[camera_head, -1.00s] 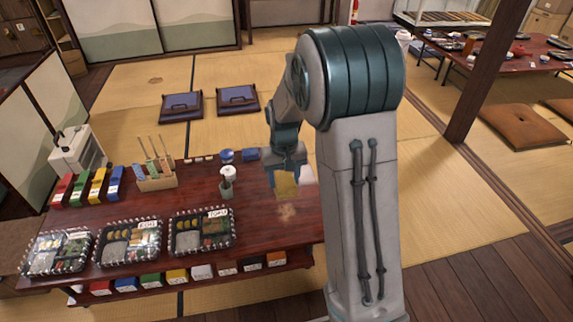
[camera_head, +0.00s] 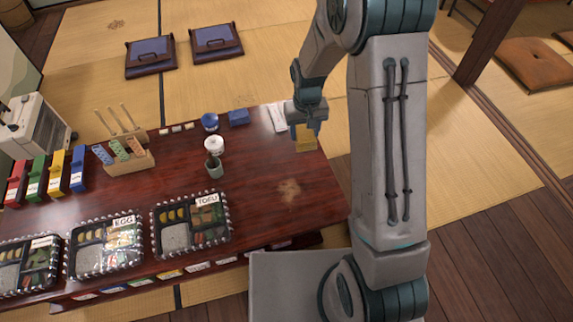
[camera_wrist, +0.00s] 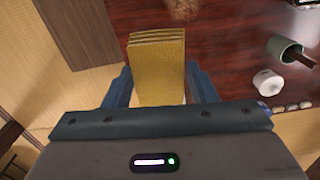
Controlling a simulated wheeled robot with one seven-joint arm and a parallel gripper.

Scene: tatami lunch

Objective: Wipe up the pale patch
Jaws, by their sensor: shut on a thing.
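The pale patch (camera_head: 288,190) is a ragged tan stain on the dark red table (camera_head: 262,218), right of the bento boxes. Its edge also shows at the top of the wrist view (camera_wrist: 184,8). My gripper (camera_head: 305,128) is at the table's right end, beyond the patch and apart from it. It is shut on a yellow folded cloth (camera_wrist: 157,62), which sits between the two blue fingers. The cloth also shows below the gripper in the head view (camera_head: 305,140). I cannot tell whether the cloth touches the table.
Bento boxes (camera_head: 192,226) line the near edge. A cup with a dark handle (camera_head: 215,168), a white roll-like item (camera_head: 214,146), a blue ball-shaped item (camera_head: 210,121) and a blue block (camera_head: 239,117) stand left of my gripper. White strips (camera_head: 277,118) lie beside it. Table around the patch is clear.

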